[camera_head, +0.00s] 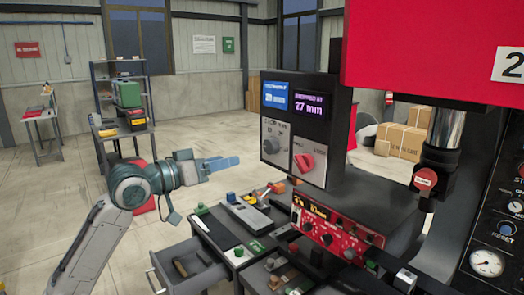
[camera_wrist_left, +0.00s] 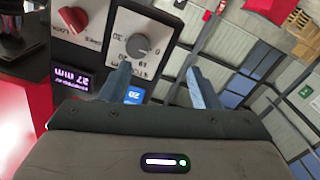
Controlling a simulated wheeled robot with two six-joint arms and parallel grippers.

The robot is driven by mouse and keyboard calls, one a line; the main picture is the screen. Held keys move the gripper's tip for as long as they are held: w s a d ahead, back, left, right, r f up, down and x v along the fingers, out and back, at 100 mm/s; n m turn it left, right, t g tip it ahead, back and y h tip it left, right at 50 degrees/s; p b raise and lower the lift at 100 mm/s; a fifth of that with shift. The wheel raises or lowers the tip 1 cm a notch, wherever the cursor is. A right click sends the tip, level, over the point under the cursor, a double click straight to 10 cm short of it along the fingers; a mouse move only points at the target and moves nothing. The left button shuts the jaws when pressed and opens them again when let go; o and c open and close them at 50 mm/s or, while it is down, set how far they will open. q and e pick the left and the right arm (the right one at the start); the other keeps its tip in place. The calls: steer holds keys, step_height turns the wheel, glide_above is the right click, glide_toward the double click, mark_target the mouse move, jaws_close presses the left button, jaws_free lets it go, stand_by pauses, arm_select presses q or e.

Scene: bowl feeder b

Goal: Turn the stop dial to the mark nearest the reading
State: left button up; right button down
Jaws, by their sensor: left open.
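The stop dial (camera_head: 271,147) is a grey round knob on a pale plate with numbers around it, on a dark upright panel. It shows upside down in the left wrist view (camera_wrist_left: 138,46), where its exact mark is hard to read. Above it are a blue display (camera_head: 275,95), too small to read surely, and a purple-lettered display (camera_head: 309,104) reading 27 mm. A red knob (camera_head: 304,162) sits on a plate to the right. My left gripper (camera_head: 232,162) is open and empty, left of the panel and apart from the dial; its blue fingers (camera_wrist_left: 162,85) are spread. My right gripper is out of view.
Below the panel stand a red control box (camera_head: 338,232) and a bench with tools and an open drawer (camera_head: 188,265). A large red machine part (camera_head: 430,45) overhangs at right. A shelf (camera_head: 120,100) stands behind. Open air lies between my left gripper and the panel.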

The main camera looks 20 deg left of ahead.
mark_target(267, 147)
arm_select(q)
steer(key=shift+m+h, duration=0.4)
steer(key=shift+m, duration=0.1)
steer(key=w+d+p, duration=0.1)
steer(key=d, duration=0.1)
steer(key=w+d+r+p, duration=0.1)
steer(key=w+d+p, duration=0.1)
steer(key=w+d+r+p, duration=0.1)
steer(key=w+d+p, duration=0.1)
steer(key=d, duration=0.1)
steer(key=shift+w+r, duration=0.15)
steer(key=shift+w, duration=0.1)
steer(key=shift+w+d, duration=0.35)
steer(key=shift+w, duration=0.15)
steer(key=c, duration=1)
